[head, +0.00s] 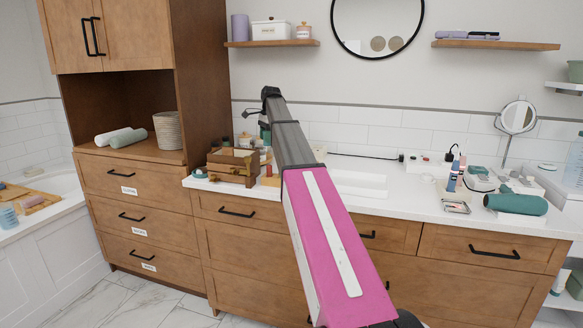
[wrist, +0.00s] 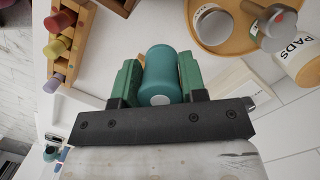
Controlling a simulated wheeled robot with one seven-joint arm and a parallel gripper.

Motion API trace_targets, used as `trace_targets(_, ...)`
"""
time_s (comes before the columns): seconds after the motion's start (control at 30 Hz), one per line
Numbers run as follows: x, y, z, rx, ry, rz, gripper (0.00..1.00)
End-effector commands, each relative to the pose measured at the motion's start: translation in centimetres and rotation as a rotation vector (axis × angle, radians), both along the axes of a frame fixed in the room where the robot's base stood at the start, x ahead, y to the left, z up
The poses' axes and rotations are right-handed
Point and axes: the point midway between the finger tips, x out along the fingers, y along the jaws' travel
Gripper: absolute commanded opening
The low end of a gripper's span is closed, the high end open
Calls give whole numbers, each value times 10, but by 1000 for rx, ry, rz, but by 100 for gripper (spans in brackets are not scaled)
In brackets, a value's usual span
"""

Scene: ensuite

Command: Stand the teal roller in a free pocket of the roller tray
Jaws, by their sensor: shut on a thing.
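In the wrist view, my gripper (wrist: 159,64) is shut on the teal roller (wrist: 161,70), with a green finger against each side of it. The roller's pale round end points toward the wrist camera. The wooden roller tray (wrist: 66,73) is at the upper left of that view, apart from the held roller. It holds yellow, red and purple rollers; its free pockets are hard to make out. In the head view, the end of my arm is over the back of the counter, and the held roller cannot be made out clearly.
A round wooden tray (wrist: 205,40) with a metal-topped container (wrist: 274,24) and a PADS jar (wrist: 300,62) lies right of the gripper in the wrist view. Wooden boxes (head: 232,167) stand at the counter's left.

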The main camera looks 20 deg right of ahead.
Motion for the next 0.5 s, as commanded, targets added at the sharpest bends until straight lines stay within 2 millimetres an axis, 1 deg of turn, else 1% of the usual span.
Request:
trace_targets(0.17,-11,-27,-17,0,0,-2,15)
trace_targets(0.4,-27,-72,-46,1,2,-3,15)
trace_targets(0.5,-33,-87,-56,0,0,-3,15)
